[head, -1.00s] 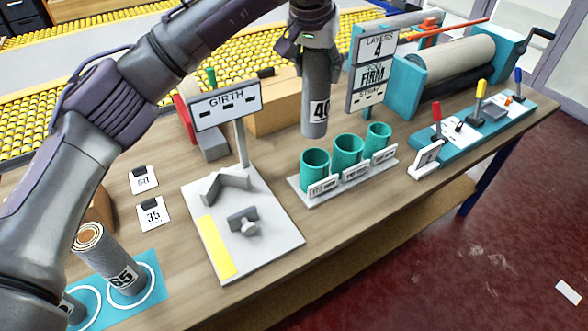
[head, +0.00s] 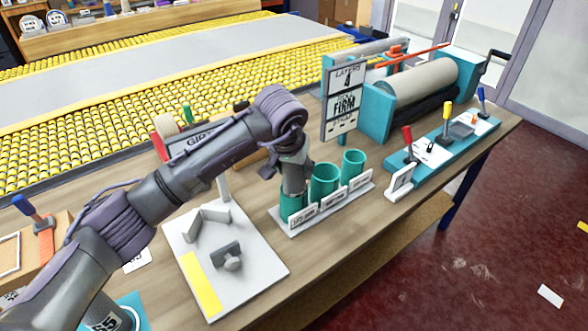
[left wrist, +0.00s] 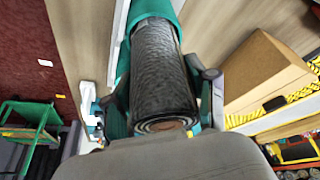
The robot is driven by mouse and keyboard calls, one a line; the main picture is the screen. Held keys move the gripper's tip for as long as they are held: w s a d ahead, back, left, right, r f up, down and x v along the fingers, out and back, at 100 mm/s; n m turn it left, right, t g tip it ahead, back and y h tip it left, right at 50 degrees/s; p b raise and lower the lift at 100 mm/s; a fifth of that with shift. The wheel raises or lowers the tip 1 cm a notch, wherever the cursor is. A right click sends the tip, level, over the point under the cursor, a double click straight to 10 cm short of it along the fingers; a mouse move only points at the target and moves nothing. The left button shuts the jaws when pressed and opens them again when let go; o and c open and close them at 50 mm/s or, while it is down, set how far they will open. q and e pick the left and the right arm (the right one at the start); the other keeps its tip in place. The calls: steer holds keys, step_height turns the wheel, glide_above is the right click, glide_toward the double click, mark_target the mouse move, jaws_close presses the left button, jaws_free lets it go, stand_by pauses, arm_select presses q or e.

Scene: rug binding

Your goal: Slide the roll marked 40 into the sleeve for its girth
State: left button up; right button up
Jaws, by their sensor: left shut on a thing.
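The grey roll (head: 296,182) is in my left gripper (head: 294,168), upright over the leftmost teal sleeve (head: 291,208). In the left wrist view my fingers flank the roll (left wrist: 163,75), and its far end sits inside the mouth of the teal sleeve (left wrist: 125,18). How deep it sits is hidden. The number 40 does not show now. Two more teal sleeves, the middle one (head: 324,180) and the right one (head: 353,164), stand open in the same rack; their label text is too small to read. My right gripper is not in view.
The girth gauge board (head: 225,260) lies left of the rack, its sign partly behind my arm. A layers sign (head: 343,102) and a teal roller machine (head: 410,95) stand behind and right. A tool stand (head: 440,142) is at the right. The table front edge is close.

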arm_select(q)
steer(key=shift+f, duration=0.65)
steer(key=shift+f, duration=0.2)
steer(key=o, duration=1.6)
steer(key=shift+c, duration=0.2)
steer(key=shift+r, duration=0.15)
